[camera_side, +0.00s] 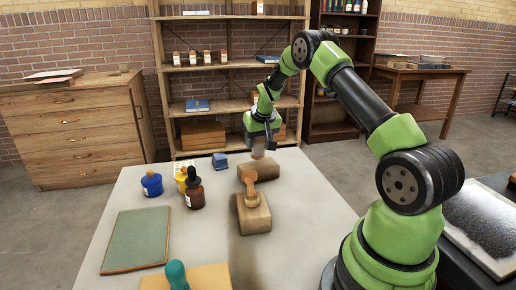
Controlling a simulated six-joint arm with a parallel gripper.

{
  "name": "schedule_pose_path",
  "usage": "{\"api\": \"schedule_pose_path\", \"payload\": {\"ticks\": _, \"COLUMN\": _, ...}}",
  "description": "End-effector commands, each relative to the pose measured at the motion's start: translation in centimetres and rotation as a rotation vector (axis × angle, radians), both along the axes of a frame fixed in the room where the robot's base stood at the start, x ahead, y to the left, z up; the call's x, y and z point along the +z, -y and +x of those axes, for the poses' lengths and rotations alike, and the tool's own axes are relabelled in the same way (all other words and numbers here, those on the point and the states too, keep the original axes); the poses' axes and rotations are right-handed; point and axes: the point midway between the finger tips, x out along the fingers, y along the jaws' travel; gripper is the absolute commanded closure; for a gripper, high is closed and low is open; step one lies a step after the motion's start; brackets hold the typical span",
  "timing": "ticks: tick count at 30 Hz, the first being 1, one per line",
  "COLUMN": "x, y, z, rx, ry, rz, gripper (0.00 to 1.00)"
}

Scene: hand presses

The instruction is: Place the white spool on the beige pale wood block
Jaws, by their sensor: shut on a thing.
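My gripper (258,146) points down over the far part of the table. It is shut on a small pale thing (258,153), which looks like the white spool; it is small and partly hidden by the jaws. A tan wood block (265,169) lies just below and in front of it. I cannot tell whether the held thing touches this block. A nearer brown wood block (254,217) has an orange-brown handle (249,183) rising at its far end. I cannot tell for sure which block is the beige pale one.
To the left stand a blue jar (151,184), a yellow bottle (181,178), a dark dropper bottle (194,190) and small blue blocks (219,161). A green mat (136,240) and a teal knob (176,275) on a pale board (212,279) are nearer. The right side of the table is clear.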

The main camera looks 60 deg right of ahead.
Motion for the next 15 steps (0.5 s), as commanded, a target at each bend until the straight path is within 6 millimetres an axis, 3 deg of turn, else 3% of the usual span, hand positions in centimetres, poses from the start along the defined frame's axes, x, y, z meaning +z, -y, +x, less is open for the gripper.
{"api": "schedule_pose_path", "payload": {"ticks": 5, "x": -2.4, "y": 0.0, "z": 0.0, "rx": 0.0, "ry": -0.002, "rz": 0.002, "gripper": 0.79}}
{"api": "schedule_pose_path", "payload": {"ticks": 15, "x": -2.7, "y": 0.0, "z": 0.0, "rx": 0.0, "ry": 0.0, "rz": 0.0, "gripper": 0.79}}
